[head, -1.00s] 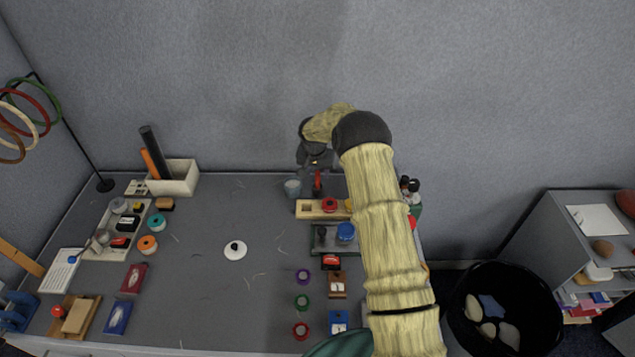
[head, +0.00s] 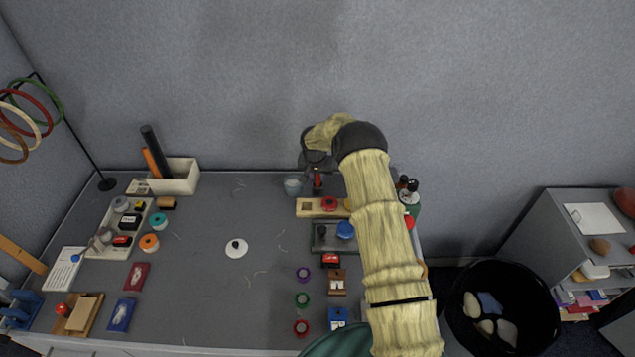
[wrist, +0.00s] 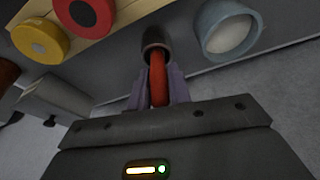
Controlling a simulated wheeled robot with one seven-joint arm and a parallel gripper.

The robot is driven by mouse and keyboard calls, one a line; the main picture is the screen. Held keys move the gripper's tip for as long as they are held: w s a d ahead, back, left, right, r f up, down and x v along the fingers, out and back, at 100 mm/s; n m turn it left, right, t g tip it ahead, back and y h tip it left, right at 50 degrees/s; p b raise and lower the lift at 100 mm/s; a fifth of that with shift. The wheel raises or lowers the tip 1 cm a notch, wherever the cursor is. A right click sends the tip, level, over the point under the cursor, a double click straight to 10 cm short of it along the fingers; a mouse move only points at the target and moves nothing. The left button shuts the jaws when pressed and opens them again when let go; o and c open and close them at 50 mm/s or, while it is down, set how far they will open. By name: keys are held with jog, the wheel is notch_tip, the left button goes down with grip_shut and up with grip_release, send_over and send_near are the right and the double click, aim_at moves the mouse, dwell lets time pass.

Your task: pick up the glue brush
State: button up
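The glue brush appears as a slim red handle (wrist: 158,78) with a dark end (wrist: 156,40) in the wrist view. In the head view it is a small red upright shape (head: 317,182) behind the wooden strip. My gripper (wrist: 159,85) has its fingers close along both sides of the red handle and looks shut on it. In the head view my gripper (head: 317,166) is directly above the brush, and my wrist partly hides it. The brush's lower part is hard to make out.
A pale blue cup (head: 292,187) stands just left of the brush. A wooden strip (head: 309,209) with a red and a yellow round piece lies in front. The table's middle is mostly clear, with a white disc (head: 236,248).

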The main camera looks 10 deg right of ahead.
grip_shut()
jog(key=shift+r, duration=0.1)
notch_tip(320, 180, up, 10)
jog(key=b, duration=0.2)
jog(key=shift+b, duration=0.3)
